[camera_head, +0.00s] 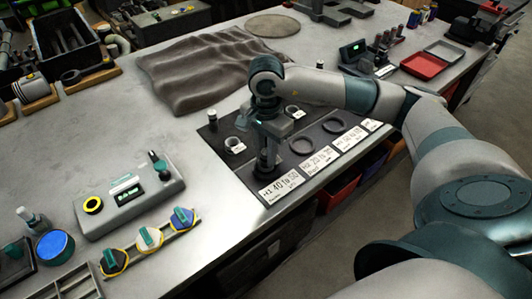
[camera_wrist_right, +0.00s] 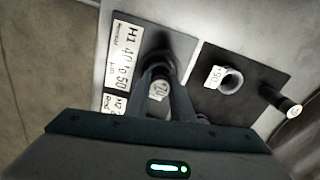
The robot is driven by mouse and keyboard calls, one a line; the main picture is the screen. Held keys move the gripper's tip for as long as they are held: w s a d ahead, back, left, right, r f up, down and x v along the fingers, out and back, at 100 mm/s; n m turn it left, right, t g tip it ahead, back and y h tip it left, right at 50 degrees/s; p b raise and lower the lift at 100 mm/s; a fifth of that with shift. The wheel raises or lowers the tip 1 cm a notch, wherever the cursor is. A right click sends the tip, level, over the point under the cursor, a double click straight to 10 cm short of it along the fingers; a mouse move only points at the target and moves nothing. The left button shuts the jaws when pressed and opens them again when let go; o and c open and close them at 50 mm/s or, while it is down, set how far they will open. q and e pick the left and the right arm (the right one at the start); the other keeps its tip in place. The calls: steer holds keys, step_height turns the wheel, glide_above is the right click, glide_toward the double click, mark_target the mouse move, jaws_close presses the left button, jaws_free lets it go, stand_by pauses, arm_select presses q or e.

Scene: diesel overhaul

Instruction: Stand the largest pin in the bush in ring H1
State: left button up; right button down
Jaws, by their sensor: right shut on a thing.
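My right gripper (camera_head: 267,152) points down over the H1 place, just behind the H1 label (camera_head: 281,187). In the right wrist view its fingers (camera_wrist_right: 160,95) are shut on a pin (camera_wrist_right: 158,90) with a pale, marked top. The pin's lower end and ring H1 with its bush are mostly hidden by the gripper and dark shadow, so I cannot tell whether the pin is inside the bush. Another dark pin (camera_head: 212,118) with a pale top stands at the mat's back left; it also shows in the wrist view (camera_wrist_right: 283,101). My left gripper is out of view.
On the dark mat (camera_head: 222,152) are a tagged bush (camera_head: 235,145), another bush (camera_head: 293,111) and empty-looking rings (camera_head: 302,146) (camera_head: 333,126). A control box (camera_head: 129,192) stands at left. A crumpled cloth (camera_head: 210,70) lies behind.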

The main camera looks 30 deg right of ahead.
steer(key=c, duration=1.5)
jaws_free()
steer(key=shift+o, duration=0.2)
steer(key=shift+r, duration=0.15)
steer(key=shift+r, duration=0.5)
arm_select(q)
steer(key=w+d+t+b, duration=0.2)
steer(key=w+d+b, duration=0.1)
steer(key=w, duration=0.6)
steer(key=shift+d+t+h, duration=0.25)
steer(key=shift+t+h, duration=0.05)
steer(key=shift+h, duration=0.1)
arm_select(e)
step_height(320, 180, up, 16)
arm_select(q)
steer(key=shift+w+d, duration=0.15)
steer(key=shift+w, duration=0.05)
arm_select(e)
steer(key=shift+r, duration=0.1)
